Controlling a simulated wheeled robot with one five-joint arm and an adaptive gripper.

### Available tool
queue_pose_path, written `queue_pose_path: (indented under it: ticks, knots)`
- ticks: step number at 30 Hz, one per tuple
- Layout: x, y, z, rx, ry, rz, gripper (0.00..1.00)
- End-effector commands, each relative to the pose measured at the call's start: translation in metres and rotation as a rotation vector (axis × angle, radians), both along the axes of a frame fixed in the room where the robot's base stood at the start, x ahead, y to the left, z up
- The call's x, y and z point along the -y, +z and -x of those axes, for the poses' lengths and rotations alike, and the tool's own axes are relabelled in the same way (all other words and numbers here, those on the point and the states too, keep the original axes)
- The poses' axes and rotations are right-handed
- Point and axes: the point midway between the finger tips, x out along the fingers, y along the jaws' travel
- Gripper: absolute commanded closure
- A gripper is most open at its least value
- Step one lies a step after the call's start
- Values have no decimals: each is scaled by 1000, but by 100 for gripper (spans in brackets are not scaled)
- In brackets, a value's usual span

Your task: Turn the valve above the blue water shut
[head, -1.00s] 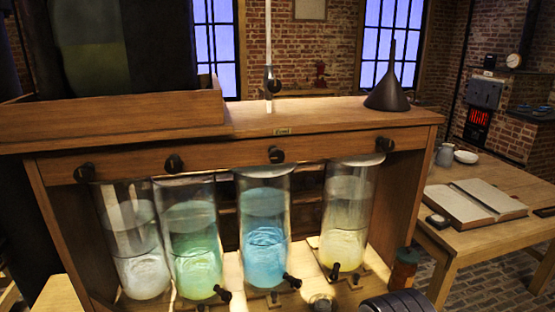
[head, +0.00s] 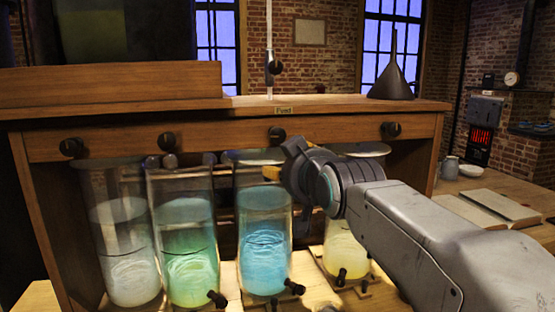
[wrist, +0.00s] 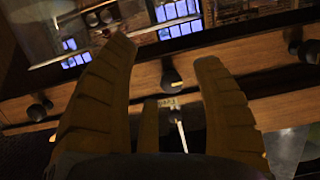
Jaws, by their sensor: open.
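The jar of blue water (head: 265,250) is the third from the left in the head view. The black valve (head: 277,135) above it sits on the wooden front rail, just under the small label. My gripper (head: 280,168) has come in from the right, in front of the upper part of the blue jar, just below that valve in the picture.
Other valves sit on the rail above the clear jar (head: 128,260), the green jar (head: 190,265) and the yellow jar (head: 345,250). My forearm partly hides the yellow jar. Small taps stick out at the jars' feet. A dark funnel (head: 393,80) stands on top.

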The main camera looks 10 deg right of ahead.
Motion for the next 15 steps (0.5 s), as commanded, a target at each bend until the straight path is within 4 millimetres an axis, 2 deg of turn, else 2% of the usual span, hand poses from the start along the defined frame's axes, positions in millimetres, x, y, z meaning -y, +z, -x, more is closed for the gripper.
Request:
queue_pose_path:
  ticks: [3,7,15]
  knots:
    - [-1,19,-18,118,1,-2,39]
    - [-1,38,-27,195,2,-2,39]
    - [-1,49,-51,227,2,-3,39]
